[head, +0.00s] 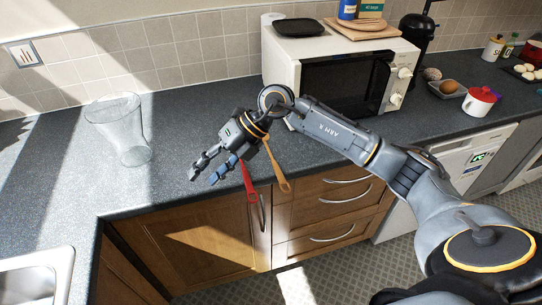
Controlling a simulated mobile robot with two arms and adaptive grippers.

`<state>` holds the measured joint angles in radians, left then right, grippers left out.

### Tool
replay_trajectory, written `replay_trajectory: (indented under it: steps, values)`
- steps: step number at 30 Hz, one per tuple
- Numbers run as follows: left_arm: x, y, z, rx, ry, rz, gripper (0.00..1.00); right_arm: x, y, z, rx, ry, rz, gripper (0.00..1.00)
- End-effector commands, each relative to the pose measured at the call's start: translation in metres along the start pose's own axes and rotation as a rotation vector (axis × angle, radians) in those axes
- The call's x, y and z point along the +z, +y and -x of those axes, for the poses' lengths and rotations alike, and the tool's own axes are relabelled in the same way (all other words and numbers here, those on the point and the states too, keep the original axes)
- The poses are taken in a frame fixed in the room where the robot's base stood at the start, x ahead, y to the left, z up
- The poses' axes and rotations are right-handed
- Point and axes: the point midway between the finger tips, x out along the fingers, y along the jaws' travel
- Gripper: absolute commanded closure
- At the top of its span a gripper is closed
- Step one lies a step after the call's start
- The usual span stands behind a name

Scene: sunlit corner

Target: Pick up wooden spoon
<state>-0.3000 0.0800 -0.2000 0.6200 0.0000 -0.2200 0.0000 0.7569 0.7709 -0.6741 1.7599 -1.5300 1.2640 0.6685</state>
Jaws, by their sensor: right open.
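The wooden spoon (278,168) shows as a light-brown handle with a hole near its end. It slants down past the counter's front edge, in front of the cupboard fronts. Its upper end is hidden behind my right gripper and wrist. A red utensil handle (249,184) hangs out beside it on the left. My right gripper (204,178) is open above the counter's front edge, its fingers pointing down and left, to the left of both handles. A blue part shows at the fingers; I cannot tell whether it is a finger or another utensil. My left gripper is not in view.
A clear glass jug (119,130) stands on the counter (185,115) at left. A white microwave (290,62) stands behind my right arm, with a dark pan (299,27) on top. A sink (38,277) is at lower left.

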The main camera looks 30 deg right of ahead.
Motion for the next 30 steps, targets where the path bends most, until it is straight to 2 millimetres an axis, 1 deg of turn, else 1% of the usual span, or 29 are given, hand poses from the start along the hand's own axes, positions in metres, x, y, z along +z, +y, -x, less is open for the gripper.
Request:
replay_trajectory:
  steps: [1, 2, 3, 5, 6, 9, 12, 14, 16, 24, 27, 30]
  values:
    - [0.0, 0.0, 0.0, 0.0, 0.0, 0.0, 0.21, 0.009, -0.026, 0.021, -0.135, 0.003, -0.01, 0.53]
    - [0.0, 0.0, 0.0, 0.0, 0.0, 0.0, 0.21, 0.013, -0.042, 0.033, -0.214, 0.008, -0.025, 0.53]
    - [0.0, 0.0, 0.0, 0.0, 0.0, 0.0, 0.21, 0.017, -0.061, 0.05, -0.316, 0.013, -0.046, 0.53]
    - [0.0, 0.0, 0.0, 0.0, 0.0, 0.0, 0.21, 0.021, -0.086, 0.078, -0.45, 0.016, -0.087, 0.53]
    - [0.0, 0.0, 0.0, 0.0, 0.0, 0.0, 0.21, 0.022, -0.1, 0.095, -0.528, 0.016, -0.117, 0.53]
    - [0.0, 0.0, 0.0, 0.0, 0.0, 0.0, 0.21, 0.023, -0.123, 0.132, -0.672, 0.014, -0.183, 0.53]
    - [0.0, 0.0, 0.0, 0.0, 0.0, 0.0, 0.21, 0.021, -0.134, 0.152, -0.75, 0.014, -0.225, 0.53]
    - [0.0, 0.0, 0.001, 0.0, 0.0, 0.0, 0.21, 0.021, -0.139, 0.157, -0.772, 0.014, -0.238, 0.53]
    - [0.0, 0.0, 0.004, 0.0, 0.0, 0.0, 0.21, 0.019, -0.144, 0.154, -0.78, 0.017, -0.244, 0.53]
    - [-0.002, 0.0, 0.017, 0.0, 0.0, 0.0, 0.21, 0.013, -0.179, 0.116, -0.776, 0.02, -0.241, 0.53]
    - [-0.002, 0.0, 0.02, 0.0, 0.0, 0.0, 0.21, 0.012, -0.189, 0.106, -0.776, 0.017, -0.241, 0.53]
    - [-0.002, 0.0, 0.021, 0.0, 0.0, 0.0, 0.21, 0.011, -0.194, 0.099, -0.775, 0.016, -0.24, 0.53]
